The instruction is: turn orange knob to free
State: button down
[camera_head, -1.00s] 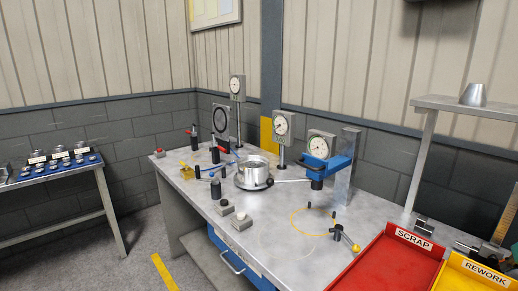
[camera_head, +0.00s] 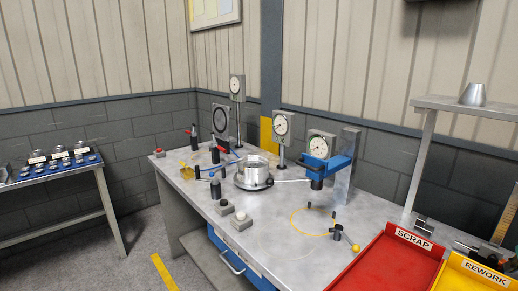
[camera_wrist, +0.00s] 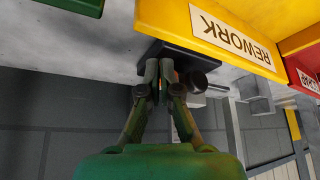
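No plainly orange knob stands out in the head view. A small yellow-orange ball (camera_head: 356,248) sits at the end of a short lever on a dark post (camera_head: 337,233) near the front right of the bench. I cannot tell if it is the orange knob. In the wrist view my gripper (camera_wrist: 161,72) has its fingertips close together beside a black block (camera_wrist: 188,58) and a dark round knob (camera_wrist: 196,81) by the yellow tray. A small orange sliver (camera_wrist: 178,74) shows by the right fingertip. What lies between the tips is unclear.
A red SCRAP tray (camera_head: 372,262) and a yellow REWORK tray (camera_head: 452,279) stand at the right. A grey shelf (camera_head: 465,106) rises behind them. Dial gauges, a round metal part (camera_head: 254,171) and a blue-armed stand (camera_head: 330,165) occupy the bench (camera_head: 275,237).

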jog(key=shift+s, duration=0.15)
jog(key=shift+s, duration=0.2)
notch_tip(320, 180, up, 6)
dwell(0.5)
jog(key=shift+a, duration=0.1)
jog(key=shift+w+a+f, duration=0.1)
jog(key=shift+a+f, duration=0.05)
jog(key=shift+f, duration=0.85)
jog(key=shift+w+a+f, duration=0.1)
jog(key=shift+f, duration=0.95)
jog(key=shift+w+a+f, duration=0.1)
jog(key=shift+a+f, duration=0.05)
jog(key=shift+f, duration=0.85)
jog(key=shift+w+d, duration=0.1)
jog(key=shift+w, duration=0.15)
jog(key=shift+s+d, duration=0.1)
jog(key=shift+d, duration=0.15)
